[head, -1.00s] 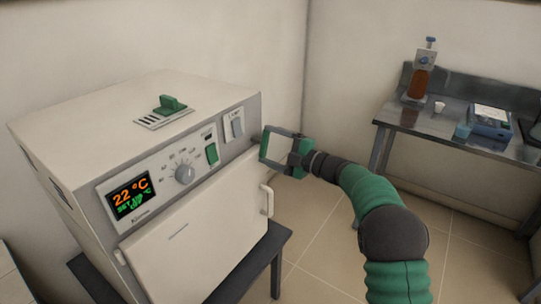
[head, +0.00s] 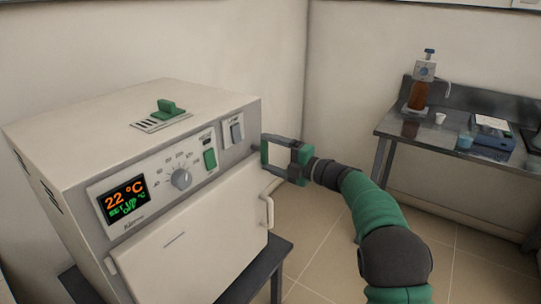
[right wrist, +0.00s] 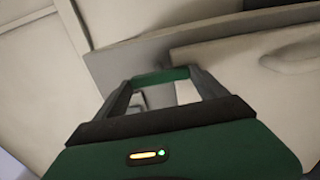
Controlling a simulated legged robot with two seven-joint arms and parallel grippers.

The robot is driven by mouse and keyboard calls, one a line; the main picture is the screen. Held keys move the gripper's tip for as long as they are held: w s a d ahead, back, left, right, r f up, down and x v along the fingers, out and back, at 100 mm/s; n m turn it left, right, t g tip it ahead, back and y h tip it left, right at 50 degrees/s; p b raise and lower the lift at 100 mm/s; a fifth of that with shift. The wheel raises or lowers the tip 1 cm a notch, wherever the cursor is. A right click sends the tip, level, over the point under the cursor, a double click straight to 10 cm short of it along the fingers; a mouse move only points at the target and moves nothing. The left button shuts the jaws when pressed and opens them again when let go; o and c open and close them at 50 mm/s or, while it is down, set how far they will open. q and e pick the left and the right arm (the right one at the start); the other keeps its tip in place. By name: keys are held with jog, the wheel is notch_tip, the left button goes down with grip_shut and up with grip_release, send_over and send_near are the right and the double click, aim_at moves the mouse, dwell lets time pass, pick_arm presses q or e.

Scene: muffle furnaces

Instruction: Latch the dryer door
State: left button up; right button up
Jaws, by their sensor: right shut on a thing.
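The dryer (head: 135,185) is a pale box with a grey control panel reading 22 °C. Its front door (head: 190,240) lies against or nearly against the front; I cannot tell if a small gap is left. A pale upright handle (head: 267,212) is on the door's right side. My right gripper (head: 265,151) is at the panel's right edge, above the handle, shut on a small part that looks like the door latch, mostly hidden by the fingers. In the right wrist view the gripper's fingers (right wrist: 160,78) reach toward the dryer's front edge. My left gripper is out of view.
The dryer stands on a dark table (head: 262,275). A metal bench (head: 400,128) at the right holds a bottle dispenser (head: 419,92), a small cup (head: 440,118), a blue beaker (head: 465,142) and a blue device (head: 492,133). Tiled floor between is free.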

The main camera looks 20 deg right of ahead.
jog(key=shift+f, duration=0.4)
jog(key=o, duration=1.1)
jog(key=shift+o, duration=1)
jog(key=shift+r, duration=0.15)
jog(key=shift+s, duration=0.1)
jog(key=v, duration=1.6)
jog(key=shift+s+d+p, duration=0.25)
jog(key=shift+d+p, duration=0.1)
jog(key=shift+p, duration=0.05)
